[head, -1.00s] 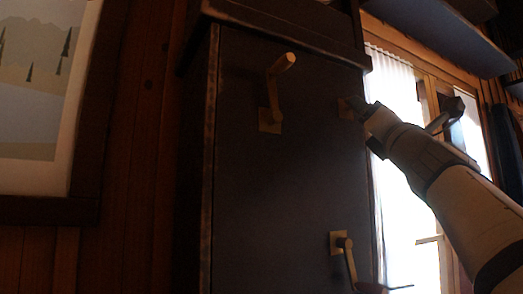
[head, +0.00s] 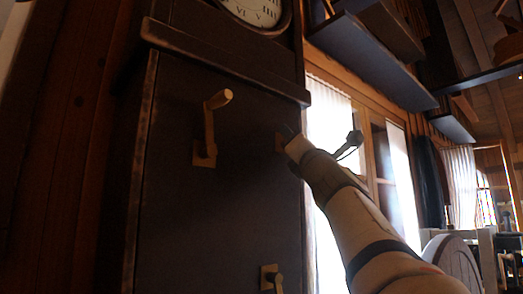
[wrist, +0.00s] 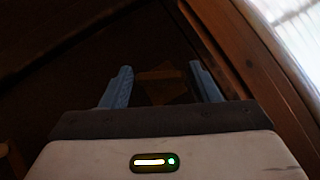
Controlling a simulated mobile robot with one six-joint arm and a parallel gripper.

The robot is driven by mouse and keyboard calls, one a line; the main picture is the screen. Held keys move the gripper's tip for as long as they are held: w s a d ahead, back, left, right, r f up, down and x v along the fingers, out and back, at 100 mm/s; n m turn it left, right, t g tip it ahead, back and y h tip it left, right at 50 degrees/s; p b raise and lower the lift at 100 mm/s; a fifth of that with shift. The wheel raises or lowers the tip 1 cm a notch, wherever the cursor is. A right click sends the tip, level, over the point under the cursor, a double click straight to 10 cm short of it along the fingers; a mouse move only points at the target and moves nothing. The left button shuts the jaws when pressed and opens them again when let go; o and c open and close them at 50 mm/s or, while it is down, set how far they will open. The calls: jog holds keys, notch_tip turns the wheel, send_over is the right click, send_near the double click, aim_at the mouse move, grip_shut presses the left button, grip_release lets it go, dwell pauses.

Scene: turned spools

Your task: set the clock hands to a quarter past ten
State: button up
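The clock's dark wooden case (head: 225,215) stands in front of me. Only the lower part of its white dial (head: 252,8) shows at the top edge, so where the hands point cannot be told. A brass crank (head: 209,125) sits on the upper left of the case front, with its grip raised. A second crank (head: 270,277) is low on the front, cut off by the frame. My gripper (head: 287,137) is at a brass plate (head: 279,143) on the upper right. In the wrist view my gripper (wrist: 163,85) has its fingers apart, with a dim square plate (wrist: 165,72) beyond them.
A bright window (head: 325,120) lies right of the case, with shelves (head: 378,60) above it. A wooden plank wall (head: 75,170) is at left. A round wooden object (head: 455,262) stands at lower right.

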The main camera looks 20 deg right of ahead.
jog(key=c, duration=0.6)
jog(key=shift+a, duration=0.2)
jog(key=shift+d, duration=0.1)
jog(key=shift+c, duration=0.3)
jog(key=shift+d+n+y+b, duration=0.1)
jog(key=shift+n+y+b, duration=0.25)
jog(key=shift+n+y, duration=0.4)
